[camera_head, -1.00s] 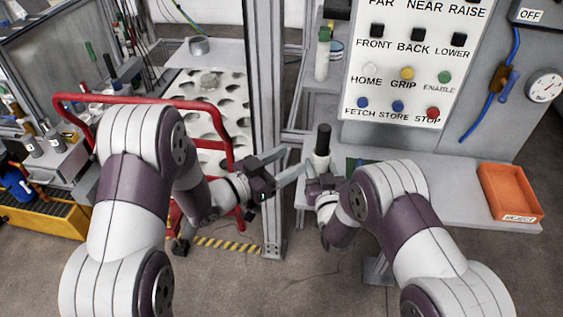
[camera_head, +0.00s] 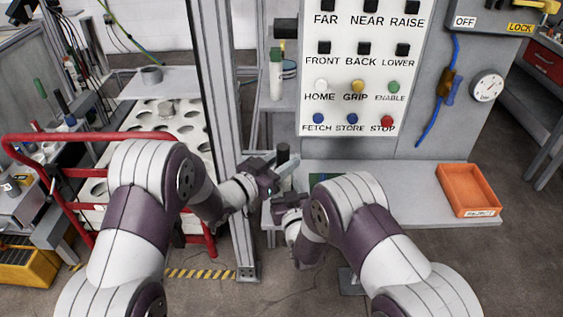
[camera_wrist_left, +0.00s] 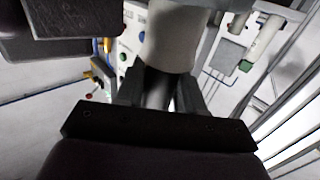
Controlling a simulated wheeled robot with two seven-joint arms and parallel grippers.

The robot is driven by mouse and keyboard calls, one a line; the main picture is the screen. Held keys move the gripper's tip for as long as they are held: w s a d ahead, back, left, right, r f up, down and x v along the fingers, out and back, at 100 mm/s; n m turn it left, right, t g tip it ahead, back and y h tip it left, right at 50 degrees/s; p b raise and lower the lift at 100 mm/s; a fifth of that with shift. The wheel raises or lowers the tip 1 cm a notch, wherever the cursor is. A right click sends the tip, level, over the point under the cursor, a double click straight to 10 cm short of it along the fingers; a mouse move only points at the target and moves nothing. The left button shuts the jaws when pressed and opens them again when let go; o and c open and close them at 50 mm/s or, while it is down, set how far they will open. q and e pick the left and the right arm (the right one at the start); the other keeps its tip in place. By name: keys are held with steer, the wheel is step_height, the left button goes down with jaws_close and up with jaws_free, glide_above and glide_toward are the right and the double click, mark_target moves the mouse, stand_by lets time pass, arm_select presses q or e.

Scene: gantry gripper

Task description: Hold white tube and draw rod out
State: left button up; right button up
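The white tube stands upright in the head view, with a dark rod end (camera_head: 283,152) at its top. Its white body is mostly hidden there by my grippers. In the left wrist view the white tube (camera_wrist_left: 172,45) is large and close, in line with the gap between the dark fingers (camera_wrist_left: 162,88). My right gripper (camera_head: 288,204) is low beside the tube, toward me; its fingertips are hidden, so its opening is unclear.
The button panel (camera_head: 365,68) stands behind the grey bench. An orange reject bin (camera_head: 468,188) sits on the bench at the right. A metal post (camera_head: 217,128) and a red-railed cart (camera_head: 92,137) are at the left. Another white bottle (camera_head: 276,78) stands on the back shelf.

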mark_target(283, 146)
arm_select(q)
jaws_close()
steer(key=shift+r, duration=1.75)
arm_select(e)
steer(key=shift+f, duration=0.1)
arm_select(q)
steer(key=shift+r, duration=1.4)
steer(key=shift+r, duration=1.45)
steer(key=shift+r, duration=1.45)
